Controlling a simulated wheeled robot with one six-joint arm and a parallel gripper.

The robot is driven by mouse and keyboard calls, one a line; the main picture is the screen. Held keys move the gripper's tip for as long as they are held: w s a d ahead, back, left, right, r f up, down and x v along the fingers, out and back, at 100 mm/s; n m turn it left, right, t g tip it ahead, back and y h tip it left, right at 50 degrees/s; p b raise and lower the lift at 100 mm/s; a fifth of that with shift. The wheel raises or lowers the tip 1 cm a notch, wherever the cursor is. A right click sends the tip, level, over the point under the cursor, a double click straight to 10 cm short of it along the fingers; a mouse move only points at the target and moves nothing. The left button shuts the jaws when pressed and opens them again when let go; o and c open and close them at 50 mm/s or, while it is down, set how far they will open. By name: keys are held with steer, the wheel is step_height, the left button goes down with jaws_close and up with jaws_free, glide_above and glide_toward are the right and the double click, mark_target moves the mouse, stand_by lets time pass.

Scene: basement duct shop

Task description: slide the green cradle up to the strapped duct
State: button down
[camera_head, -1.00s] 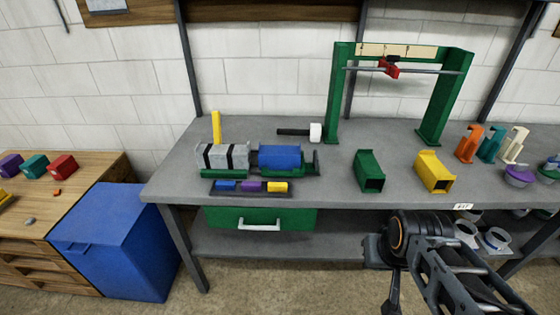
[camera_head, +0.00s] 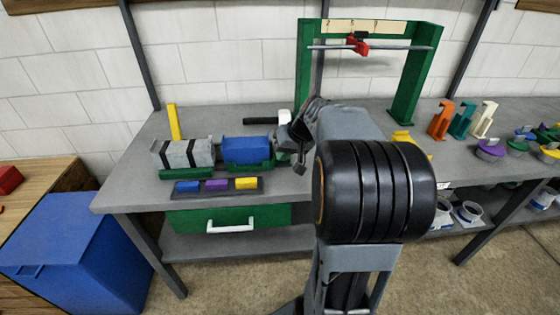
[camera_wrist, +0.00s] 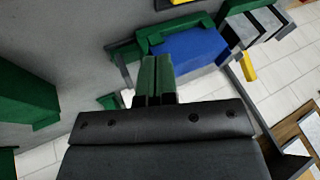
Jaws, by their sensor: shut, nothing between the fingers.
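The green cradle (camera_head: 247,169) sits on the bench with a blue duct (camera_head: 246,149) in it. The strapped duct (camera_head: 184,153), grey with black straps, lies just left of it on its own green base, with a narrow gap between the two ducts. My gripper (camera_head: 299,168) is at the cradle's right end, partly hidden by my arm in the head view. In the wrist view, my gripper's fingers (camera_wrist: 157,60) are together and empty near the cradle's end, with the blue duct (camera_wrist: 190,48) beyond and the strapped duct (camera_wrist: 254,25) further. I cannot tell whether they touch the cradle.
A dark tray (camera_head: 216,195) with blue, purple and yellow blocks lies in front of the ducts. A yellow post (camera_head: 174,122) stands behind. A green frame (camera_head: 405,90) stands at the back right. A green block (camera_wrist: 25,95) shows left in the wrist view.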

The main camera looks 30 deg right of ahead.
steer(key=w+d+f+t, duration=0.1)
steer(key=w+d, duration=0.1)
steer(key=d, duration=0.4)
steer(key=shift+m, duration=0.3)
steer(key=x, duration=0.8)
steer(key=shift+w+d+f, duration=0.15)
steer(key=shift+w+d, duration=0.05)
steer(key=shift+w, duration=0.15)
steer(key=shift+w+a+f, duration=0.15)
steer(key=shift+w+f, duration=0.2)
steer(key=shift+f, duration=0.15)
